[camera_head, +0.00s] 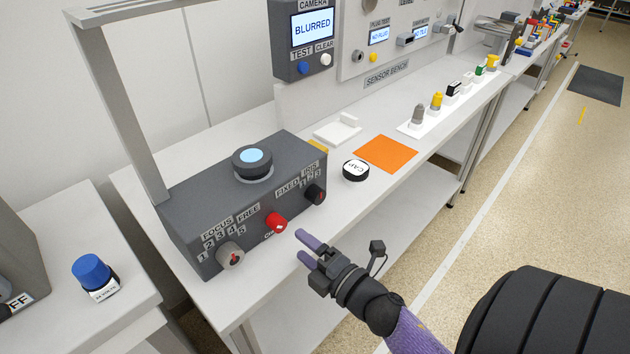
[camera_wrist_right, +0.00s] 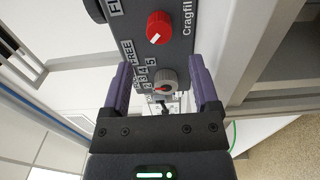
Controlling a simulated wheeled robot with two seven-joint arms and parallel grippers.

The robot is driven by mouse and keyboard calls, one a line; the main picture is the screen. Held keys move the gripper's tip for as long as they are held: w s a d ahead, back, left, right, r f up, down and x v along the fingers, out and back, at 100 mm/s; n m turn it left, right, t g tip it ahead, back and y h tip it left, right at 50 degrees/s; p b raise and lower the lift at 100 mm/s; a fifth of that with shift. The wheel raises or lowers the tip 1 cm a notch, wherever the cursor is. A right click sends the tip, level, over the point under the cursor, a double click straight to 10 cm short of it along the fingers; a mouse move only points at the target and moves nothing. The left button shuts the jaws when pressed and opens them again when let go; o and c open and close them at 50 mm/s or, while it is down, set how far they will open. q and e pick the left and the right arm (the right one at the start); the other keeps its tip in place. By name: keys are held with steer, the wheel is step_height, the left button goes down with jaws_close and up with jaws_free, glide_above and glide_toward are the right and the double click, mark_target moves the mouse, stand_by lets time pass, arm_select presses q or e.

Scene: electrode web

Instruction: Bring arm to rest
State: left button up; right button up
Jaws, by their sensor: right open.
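My right gripper (camera_head: 304,246) is in front of the grey control box, near the bench's front edge. Its two purple fingers are apart with nothing between them. In the right wrist view the open fingers (camera_wrist_right: 162,88) frame the grey focus knob (camera_wrist_right: 163,82), which lies beyond them, and the red knob (camera_wrist_right: 159,27) shows above. The head view shows the grey control box (camera_head: 190,215) with the grey knob (camera_head: 230,255), the red knob (camera_head: 276,223) and a black knob (camera_head: 315,193). My left gripper is not in view.
A camera panel (camera_head: 312,30) reads BLURRED.

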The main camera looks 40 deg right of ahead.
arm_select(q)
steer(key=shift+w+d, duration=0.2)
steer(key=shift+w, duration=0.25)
arm_select(e)
steer(key=s, duration=0.3)
steer(key=shift+d, duration=0.15)
